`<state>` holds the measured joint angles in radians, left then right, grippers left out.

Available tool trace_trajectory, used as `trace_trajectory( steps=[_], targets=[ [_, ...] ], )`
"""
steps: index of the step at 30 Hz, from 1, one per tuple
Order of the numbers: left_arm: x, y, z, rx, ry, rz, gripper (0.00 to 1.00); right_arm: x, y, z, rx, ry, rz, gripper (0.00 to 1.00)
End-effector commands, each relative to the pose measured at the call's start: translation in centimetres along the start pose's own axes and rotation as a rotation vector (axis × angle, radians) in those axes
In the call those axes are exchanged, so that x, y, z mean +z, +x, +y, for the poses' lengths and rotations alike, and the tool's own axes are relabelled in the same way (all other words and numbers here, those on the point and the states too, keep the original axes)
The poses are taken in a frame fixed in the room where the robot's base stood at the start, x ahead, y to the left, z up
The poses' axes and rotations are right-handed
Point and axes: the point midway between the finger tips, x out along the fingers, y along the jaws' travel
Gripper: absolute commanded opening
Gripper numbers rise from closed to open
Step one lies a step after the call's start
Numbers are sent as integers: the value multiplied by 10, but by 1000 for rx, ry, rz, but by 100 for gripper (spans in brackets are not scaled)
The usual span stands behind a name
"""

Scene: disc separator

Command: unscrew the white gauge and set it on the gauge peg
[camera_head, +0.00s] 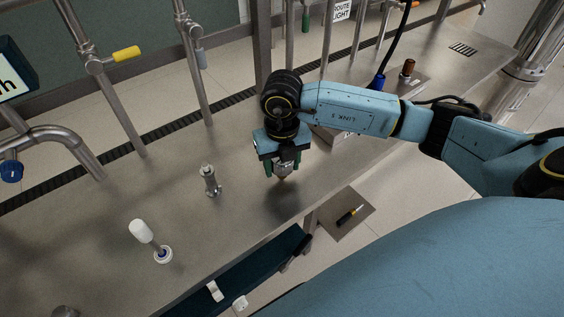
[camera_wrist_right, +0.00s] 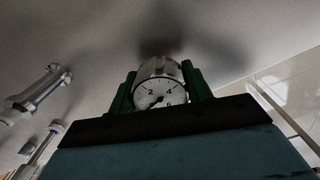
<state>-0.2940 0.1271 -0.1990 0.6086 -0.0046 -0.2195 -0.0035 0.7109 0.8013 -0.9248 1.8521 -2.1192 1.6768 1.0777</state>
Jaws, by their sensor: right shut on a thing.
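The gauge (camera_head: 284,167) is between the green fingers of my right gripper (camera_head: 283,172), which is shut on it above the metal bench. In the right wrist view its white numbered dial (camera_wrist_right: 157,95) faces the camera, between the fingers of the gripper (camera_wrist_right: 158,72). A brass-coloured tip shows below the gauge in the head view, apart from any fitting. An upright metal fitting (camera_head: 209,181) stands on the bench to the left of the gripper. I cannot tell which fixture is the gauge peg. My left gripper is not in view.
A white-capped piece (camera_head: 140,231) leans from a round base at the bench's front left. Pipes with a yellow handle (camera_head: 126,53) line the back. A dark tray (camera_head: 258,262) and a plate (camera_head: 362,217) with a tool are at the front. Bench between fitting and gripper is clear.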

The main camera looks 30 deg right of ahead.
Motion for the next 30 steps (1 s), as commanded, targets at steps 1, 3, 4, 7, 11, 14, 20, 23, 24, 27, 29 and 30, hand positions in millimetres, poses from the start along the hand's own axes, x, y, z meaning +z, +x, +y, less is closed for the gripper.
trace_trajectory(
  steps=[1, 3, 4, 7, 11, 14, 20, 23, 24, 27, 29, 30],
  targets=[
    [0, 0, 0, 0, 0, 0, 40, 0, 0, 0, 0, 0, 0, 12],
    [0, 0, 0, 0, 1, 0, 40, 0, 0, 0, 0, 0, 0, 11],
    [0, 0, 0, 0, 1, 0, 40, 0, 0, 0, 0, 0, 0, 12],
    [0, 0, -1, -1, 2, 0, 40, 0, 0, 0, 0, 0, 0, 12],
    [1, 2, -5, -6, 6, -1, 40, 0, 3, 0, 0, 0, 0, 11],
    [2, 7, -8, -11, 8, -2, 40, 0, 9, 0, 0, 0, 0, 11],
    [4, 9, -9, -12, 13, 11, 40, 1, 16, 0, 0, 1, -1, 54],
    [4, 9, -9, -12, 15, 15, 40, 1, 15, -1, -1, 2, -1, 67],
    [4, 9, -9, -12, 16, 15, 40, 0, 16, -1, -1, 1, -1, 72],
    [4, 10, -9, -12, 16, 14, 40, 0, 16, 0, 0, 1, -1, 75],
    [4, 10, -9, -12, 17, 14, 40, 0, 16, 0, 0, 1, 0, 75],
    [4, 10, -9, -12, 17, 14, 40, 0, 16, 0, 0, 1, 0, 75]
  ],
)
